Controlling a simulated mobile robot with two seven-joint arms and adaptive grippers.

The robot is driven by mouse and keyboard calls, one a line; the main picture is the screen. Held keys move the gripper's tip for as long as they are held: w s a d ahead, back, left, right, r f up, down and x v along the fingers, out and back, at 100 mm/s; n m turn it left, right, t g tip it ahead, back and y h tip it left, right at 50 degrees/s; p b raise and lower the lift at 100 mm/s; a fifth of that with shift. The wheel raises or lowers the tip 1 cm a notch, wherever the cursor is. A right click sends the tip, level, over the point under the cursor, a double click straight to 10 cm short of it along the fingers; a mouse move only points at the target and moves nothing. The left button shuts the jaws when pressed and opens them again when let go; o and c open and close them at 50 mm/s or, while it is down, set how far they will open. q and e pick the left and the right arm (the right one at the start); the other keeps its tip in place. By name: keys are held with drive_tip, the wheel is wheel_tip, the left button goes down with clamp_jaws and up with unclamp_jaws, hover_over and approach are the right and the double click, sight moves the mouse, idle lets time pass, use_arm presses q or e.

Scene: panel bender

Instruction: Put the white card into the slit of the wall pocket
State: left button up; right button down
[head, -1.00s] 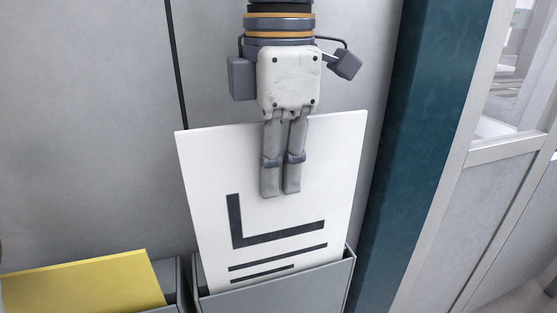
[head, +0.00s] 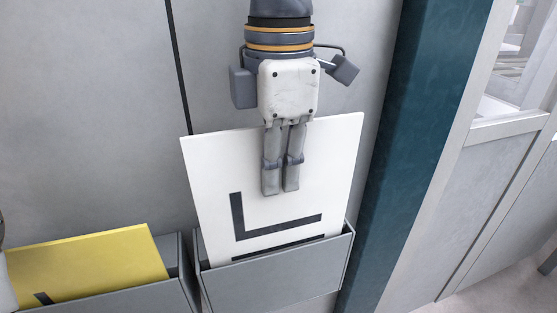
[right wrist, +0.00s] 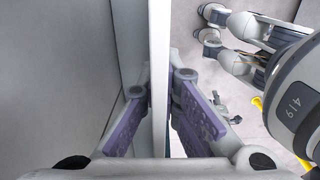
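The white card (head: 280,215), with a dark L shape and a dark line, stands nearly upright and slightly turned. Its lower part is hidden behind the front wall of the grey wall pocket (head: 280,280). My right gripper (head: 281,190) is shut on the card's upper middle, fingers pointing down. In the right wrist view the card (right wrist: 159,80) shows edge-on between the two purple-padded fingers (right wrist: 160,110). Only a sliver of what may be my left gripper or arm shows at the left edge of the head view; its fingers are not visible.
A second grey pocket (head: 150,298) to the left holds a yellow card (head: 90,265). A grey wall panel (head: 90,110) stands behind. A teal post (head: 390,150) rises just right of the pocket, with a window frame beyond it.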

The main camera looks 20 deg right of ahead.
sight(278, 229)
drive_tip(key=shift+f, duration=5.15)
drive_tip(key=c, duration=1.7)
unclamp_jaws()
wheel_tip(278, 229, up, 12)
drive_tip(key=shift+r, duration=0.1)
